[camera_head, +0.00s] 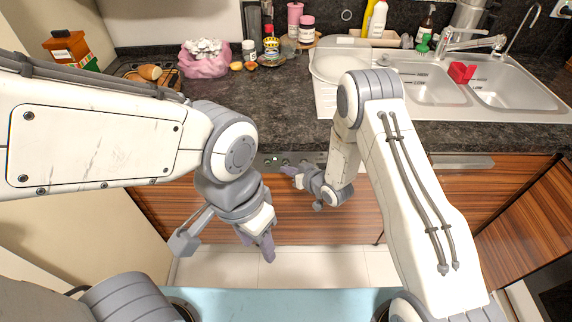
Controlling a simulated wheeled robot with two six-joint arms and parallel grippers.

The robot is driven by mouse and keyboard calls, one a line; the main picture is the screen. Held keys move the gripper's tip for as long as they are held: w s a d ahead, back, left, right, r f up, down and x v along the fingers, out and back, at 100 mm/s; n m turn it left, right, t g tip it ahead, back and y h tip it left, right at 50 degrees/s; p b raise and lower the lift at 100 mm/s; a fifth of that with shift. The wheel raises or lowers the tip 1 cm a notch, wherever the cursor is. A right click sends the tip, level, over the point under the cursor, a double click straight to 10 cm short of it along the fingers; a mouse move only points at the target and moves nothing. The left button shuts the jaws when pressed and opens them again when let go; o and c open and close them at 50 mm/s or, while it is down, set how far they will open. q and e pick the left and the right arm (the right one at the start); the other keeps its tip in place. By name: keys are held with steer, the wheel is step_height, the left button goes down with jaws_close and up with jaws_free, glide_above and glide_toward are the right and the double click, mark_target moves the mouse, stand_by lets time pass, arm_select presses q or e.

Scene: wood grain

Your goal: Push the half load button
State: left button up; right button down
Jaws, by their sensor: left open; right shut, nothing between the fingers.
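I cannot tell which control is the half load button; my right gripper and wrist cover part of the strip. My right gripper (288,170) is shut and empty, its fingertips pointing left, at or just in front of the panel below the controls. I cannot tell whether it touches. My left gripper (257,246) is open and empty, pointing down in front of the wood-grain front, lower than the panel.
The dark counter (290,115) overhangs the wood-grain fronts (285,215). On it stand a pink bag (205,62), bottles, a white drainboard with a plate (338,66) and a double sink (430,85). The tiled floor (310,268) below is clear.

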steer(key=shift+w, duration=0.5)
stand_by(0.3)
steer(key=shift+s, duration=0.95)
steer(key=shift+s, duration=3)
steer(key=s+a+r+n+g+h, duration=0.1)
steer(key=s+r+g+h, duration=0.1)
steer(key=s+r, duration=0.35)
steer(key=s+r+n+g+h, duration=0.1)
steer(key=s+r+g+h, duration=0.15)
steer(key=r, duration=0.65)
steer(key=s+d+r+g, duration=0.1)
steer(key=s+r, duration=0.2)
steer(key=s, duration=0.4)
steer(key=s+d+r+g+h, duration=0.1)
steer(key=s+d+r+g, duration=0.1)
steer(key=s, duration=0.5)
steer(key=s+d+r+g+h, duration=0.1)
steer(key=s+d+r+g, duration=0.1)
steer(key=s+r, duration=0.3)
steer(key=shift+s+n, duration=0.3)
steer(key=shift+s, duration=0.75)
